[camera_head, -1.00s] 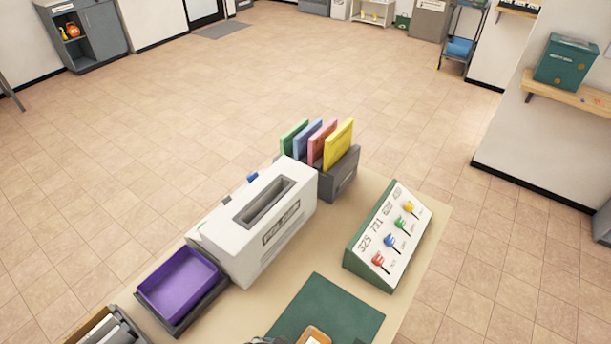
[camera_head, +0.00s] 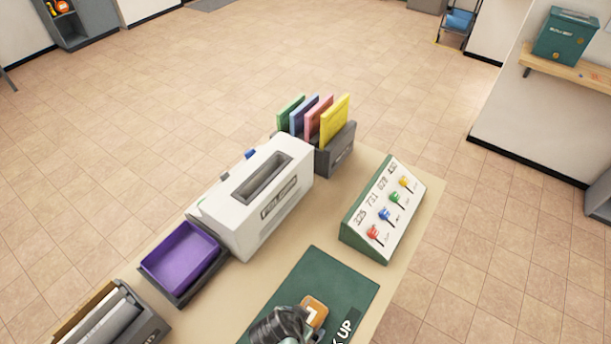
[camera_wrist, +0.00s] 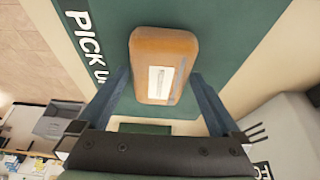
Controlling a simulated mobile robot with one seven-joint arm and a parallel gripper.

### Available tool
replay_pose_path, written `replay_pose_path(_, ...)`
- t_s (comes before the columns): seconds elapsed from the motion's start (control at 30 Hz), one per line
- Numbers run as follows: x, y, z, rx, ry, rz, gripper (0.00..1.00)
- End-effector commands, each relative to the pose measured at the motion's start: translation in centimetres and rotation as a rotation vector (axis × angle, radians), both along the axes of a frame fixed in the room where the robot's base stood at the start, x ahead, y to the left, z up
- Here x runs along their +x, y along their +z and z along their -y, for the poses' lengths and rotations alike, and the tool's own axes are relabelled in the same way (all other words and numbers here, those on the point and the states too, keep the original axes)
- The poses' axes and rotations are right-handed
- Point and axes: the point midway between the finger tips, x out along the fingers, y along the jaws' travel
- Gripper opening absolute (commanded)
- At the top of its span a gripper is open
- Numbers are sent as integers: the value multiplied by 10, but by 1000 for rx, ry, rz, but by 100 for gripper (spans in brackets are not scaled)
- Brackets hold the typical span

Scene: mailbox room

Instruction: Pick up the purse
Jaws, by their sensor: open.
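The purse appears to be the small orange-brown, rounded block (camera_wrist: 164,60) with a pale label. It lies on a green mat (camera_wrist: 225,30) marked "PICK UP". In the head view the same item (camera_head: 314,309) is on the green mat (camera_head: 318,275) at the bottom centre of the desk. My gripper (camera_wrist: 159,76) is open, its two blue-grey fingers on either side of the brown item's near part in the wrist view. Whether the fingers touch it or are still above it cannot be told. In the head view a dark part of my arm shows just left of the item.
On the desk are a white slotted box (camera_head: 225,205), a purple tray (camera_head: 180,258), a grey file holder (camera_head: 338,160) with coloured folders, and a sloped key panel (camera_head: 372,222). A grey bin (camera_head: 150,325) stands lower left.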

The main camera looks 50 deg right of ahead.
Motion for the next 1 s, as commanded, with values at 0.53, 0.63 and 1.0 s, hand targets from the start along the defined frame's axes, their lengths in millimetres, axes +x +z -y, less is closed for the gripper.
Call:
replay_pose_path(0.53,0,-5,2,0,0,1,66)
replay_pose_path(0.63,0,-5,2,0,0,1,48)
replay_pose_path(1.0,1,-5,2,-1,1,2,23)
